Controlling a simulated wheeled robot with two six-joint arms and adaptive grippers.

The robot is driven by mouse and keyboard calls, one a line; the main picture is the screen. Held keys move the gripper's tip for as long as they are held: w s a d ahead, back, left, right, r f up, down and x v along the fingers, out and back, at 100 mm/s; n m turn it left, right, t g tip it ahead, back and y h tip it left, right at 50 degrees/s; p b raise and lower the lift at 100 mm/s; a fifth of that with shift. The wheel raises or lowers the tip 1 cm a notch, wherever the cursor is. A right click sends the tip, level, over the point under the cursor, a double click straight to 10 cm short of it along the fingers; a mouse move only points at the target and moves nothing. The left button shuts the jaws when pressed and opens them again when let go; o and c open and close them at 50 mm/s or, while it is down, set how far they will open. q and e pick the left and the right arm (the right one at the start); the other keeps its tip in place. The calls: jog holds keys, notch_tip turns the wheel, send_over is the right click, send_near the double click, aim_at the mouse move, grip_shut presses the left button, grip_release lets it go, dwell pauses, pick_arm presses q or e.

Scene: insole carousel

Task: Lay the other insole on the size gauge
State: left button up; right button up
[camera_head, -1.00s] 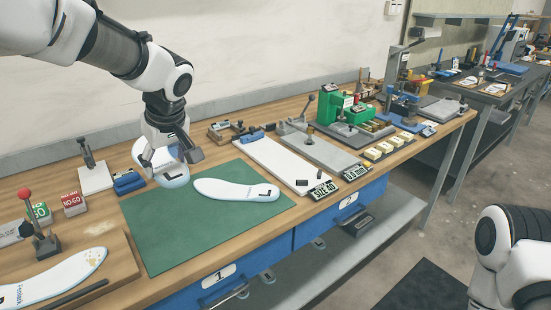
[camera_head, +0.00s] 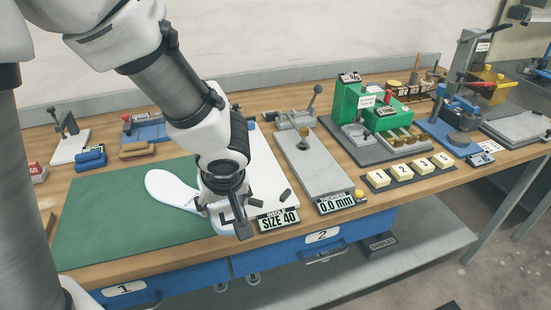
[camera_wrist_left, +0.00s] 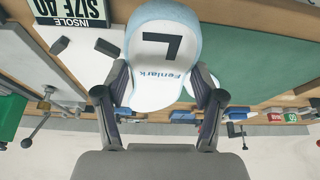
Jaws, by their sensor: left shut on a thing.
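A white insole (camera_head: 172,188) with a pale blue edge shows in the head view, its far end over the green mat. My left gripper (camera_head: 236,215) is shut on an insole, and its arm hides part of it. In the left wrist view the insole (camera_wrist_left: 165,48) lies between the two fingers (camera_wrist_left: 160,95), marked with a black L and "Fenlark". The size gauge (camera_head: 270,160) is a white board with a display (camera_head: 278,220) reading SIZE 40, just right of the gripper. I cannot tell whether the insole touches the surface below. My right gripper is not in view.
The green mat (camera_head: 115,215) is bare at left. A grey thickness plate (camera_head: 315,165) with a 0.0 mm display (camera_head: 341,202) stands right of the gauge. A green machine (camera_head: 362,105) and numbered yellow blocks (camera_head: 400,170) are further right.

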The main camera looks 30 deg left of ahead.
pick_arm(q)
jog(key=w+b, duration=0.1)
jog(key=w+f+b, duration=0.1)
jog(key=b, duration=0.1)
jog(key=shift+w+a, duration=0.15)
jog(key=shift+w, duration=0.1)
jog(key=shift+w+a+r+p, duration=0.1)
jog(key=shift+w+r+p, duration=0.2)
jog(key=shift+w+p, duration=0.35)
jog(key=shift+w+a+r+p, duration=0.1)
jog(key=shift+w+r+p, duration=0.15)
jog(key=shift+w+p, duration=0.35)
jog(key=p, duration=0.3)
send_over(260, 178)
jog(key=s+d, duration=0.1)
jog(key=s, duration=0.1)
jog(key=shift+w+f, duration=0.15)
jog(key=shift+f, duration=0.4)
jog(key=f, duration=0.3)
jog(key=shift+w+f, duration=0.3)
jog(key=shift+f, duration=0.05)
jog(key=shift+w+f, duration=0.1)
jog(key=shift+f, duration=0.05)
jog(key=shift+f+b, duration=0.15)
jog(key=shift+b, duration=0.25)
jog(key=o, duration=1.1)
